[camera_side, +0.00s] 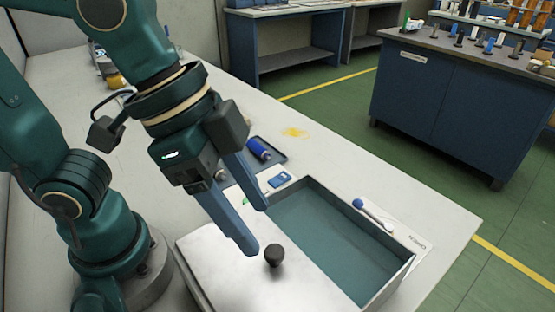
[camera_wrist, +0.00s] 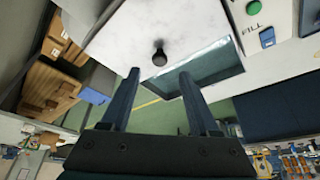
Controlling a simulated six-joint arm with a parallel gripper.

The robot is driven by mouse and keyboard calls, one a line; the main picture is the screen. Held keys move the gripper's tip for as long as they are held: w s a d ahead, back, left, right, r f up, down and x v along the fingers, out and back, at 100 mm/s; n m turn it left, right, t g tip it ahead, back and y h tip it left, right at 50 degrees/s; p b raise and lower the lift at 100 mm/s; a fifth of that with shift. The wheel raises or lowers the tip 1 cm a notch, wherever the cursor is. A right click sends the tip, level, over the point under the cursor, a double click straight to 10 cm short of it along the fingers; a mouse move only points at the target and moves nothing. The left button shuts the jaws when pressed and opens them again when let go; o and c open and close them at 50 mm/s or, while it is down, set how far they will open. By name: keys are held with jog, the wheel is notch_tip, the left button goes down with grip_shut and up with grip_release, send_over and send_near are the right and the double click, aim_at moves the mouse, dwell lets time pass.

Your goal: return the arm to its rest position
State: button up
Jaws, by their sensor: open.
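My gripper (camera_side: 252,226) is open and empty, its two blue-grey fingers spread apart and pointing down. In the side view its fingertips hang just up and left of a round black knob (camera_side: 274,255). The knob stands on a pale metal lid (camera_side: 225,280), which lies at the near left of an open tank (camera_side: 352,216) with a teal inside. In the wrist view my gripper (camera_wrist: 158,75) has the knob (camera_wrist: 160,57) between and beyond the fingertips, apart from both fingers.
A blue cabinet (camera_side: 450,105) stands across the aisle.

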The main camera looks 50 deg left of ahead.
jog(key=shift+w+a, duration=0.15)
jog(key=shift+a, duration=0.05)
jog(key=a+n, duration=0.1)
jog(key=a, duration=0.1)
jog(key=w+a+n+t, duration=0.1)
jog(key=a, duration=0.1)
jog(key=w+a+n+y, duration=0.1)
jog(key=shift+a+r+n+t, duration=0.3)
jog(key=shift+a+n+t, duration=0.1)
jog(key=s+a+f+n+y, duration=0.1)
jog(key=a+f+n+y, duration=0.1)
jog(key=a+n, duration=0.3)
jog(key=shift+s+a+t, duration=0.2)
jog(key=shift+a+t, duration=0.1)
jog(key=shift+a, duration=0.1)
